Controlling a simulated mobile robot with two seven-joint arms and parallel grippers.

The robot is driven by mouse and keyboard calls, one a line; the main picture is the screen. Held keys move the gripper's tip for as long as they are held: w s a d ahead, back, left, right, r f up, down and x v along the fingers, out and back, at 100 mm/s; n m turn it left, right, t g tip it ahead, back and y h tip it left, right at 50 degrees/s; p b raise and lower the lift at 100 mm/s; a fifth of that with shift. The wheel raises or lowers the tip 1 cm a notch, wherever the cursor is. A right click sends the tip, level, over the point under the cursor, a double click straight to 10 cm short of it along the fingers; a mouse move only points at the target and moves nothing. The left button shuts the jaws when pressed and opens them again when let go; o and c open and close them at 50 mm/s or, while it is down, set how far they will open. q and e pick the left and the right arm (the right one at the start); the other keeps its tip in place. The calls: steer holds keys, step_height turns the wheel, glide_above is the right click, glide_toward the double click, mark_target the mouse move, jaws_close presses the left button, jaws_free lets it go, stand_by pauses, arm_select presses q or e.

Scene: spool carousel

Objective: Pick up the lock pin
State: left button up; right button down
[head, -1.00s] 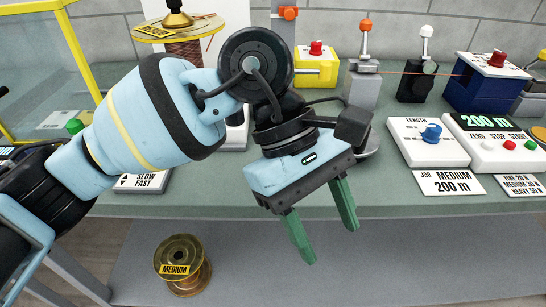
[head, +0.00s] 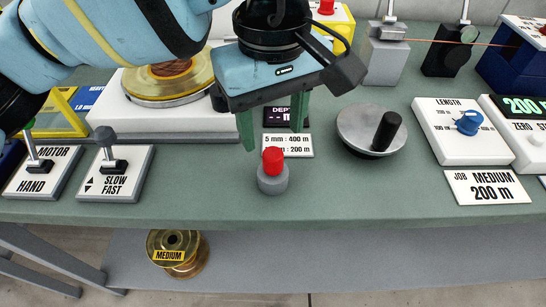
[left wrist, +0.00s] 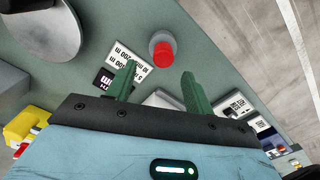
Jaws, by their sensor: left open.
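The lock pin, which I take to be the red-capped piece (head: 272,160), stands upright in a small round grey holder (head: 272,184) near the table's front edge. In the left wrist view the red cap (left wrist: 163,52) lies just beyond the fingertips, between their lines. My left gripper (head: 273,136) is open and empty, with green fingers pointing down. In the head view its fingertips appear just above and behind the red cap, not touching it. The cap hides the pin's lower part. My right gripper is not in view.
A round grey plate with a black handle (head: 387,131) stands to the right. Behind the pin are a small label card (head: 288,146) and a dark display. The motor (head: 42,172) and slow/fast (head: 115,173) switch boxes stand left. A medium spool (head: 178,255) sits below the table.

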mark_target(273, 153)
arm_select(q)
steer(key=shift+f, duration=0.15)
steer(key=shift+s+f, duration=0.1)
steer(key=shift+f, duration=0.15)
steer(key=shift+s+f, duration=0.2)
steer(key=shift+f, duration=0.95)
steer(key=shift+s+f, duration=0.15)
steer(key=shift+f, duration=1)
steer(key=c, duration=1.1)
steer(key=shift+o, duration=0.2)
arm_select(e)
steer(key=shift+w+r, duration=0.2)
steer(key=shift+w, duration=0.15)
